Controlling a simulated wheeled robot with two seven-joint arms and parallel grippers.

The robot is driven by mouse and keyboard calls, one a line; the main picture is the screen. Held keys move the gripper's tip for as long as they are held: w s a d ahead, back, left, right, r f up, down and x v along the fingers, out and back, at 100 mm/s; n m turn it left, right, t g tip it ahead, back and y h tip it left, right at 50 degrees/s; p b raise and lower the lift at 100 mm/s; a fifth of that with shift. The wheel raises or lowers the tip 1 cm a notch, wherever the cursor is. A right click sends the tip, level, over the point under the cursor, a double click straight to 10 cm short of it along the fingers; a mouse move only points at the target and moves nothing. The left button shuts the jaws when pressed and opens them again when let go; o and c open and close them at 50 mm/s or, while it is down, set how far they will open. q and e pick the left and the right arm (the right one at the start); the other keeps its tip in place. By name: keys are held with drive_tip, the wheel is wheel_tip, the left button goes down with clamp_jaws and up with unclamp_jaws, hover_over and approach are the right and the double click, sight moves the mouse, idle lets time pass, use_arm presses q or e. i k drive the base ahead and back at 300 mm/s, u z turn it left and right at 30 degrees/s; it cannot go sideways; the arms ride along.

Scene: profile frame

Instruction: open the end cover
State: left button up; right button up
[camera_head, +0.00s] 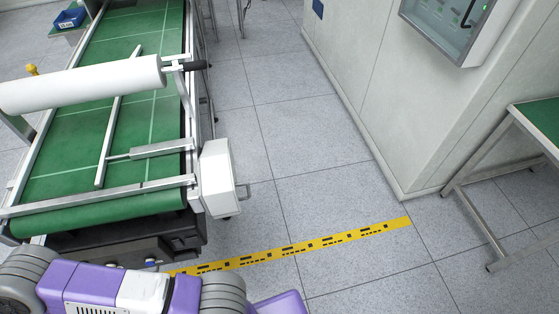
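A conveyor with a green belt (80,160) and a metal frame stands at the left. A white box-shaped housing (217,178) with a small handle (242,188) on its right side is fixed at the near right corner of the conveyor frame. I cannot tell for sure which part is the end cover. A purple and grey arm of mine crosses the bottom left, in front of the conveyor's dark near end (130,239). No fingers of either gripper show.
A white roller (85,85) spans the conveyor. A yellow marked strip (300,248) runs across the tiled floor, which is clear in the middle. A wall cabinet (455,28) and a green-topped table (541,122) stand at the right. A blue bin (70,18) is at the far left.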

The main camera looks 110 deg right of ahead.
sight(219, 184)
drive_tip(key=k, duration=0.6)
drive_tip(key=z, duration=3.75)
drive_tip(key=k, duration=0.6)
drive_tip(key=u, duration=1)
drive_tip(key=i, duration=0.3)
drive_tip(key=u, duration=0.05)
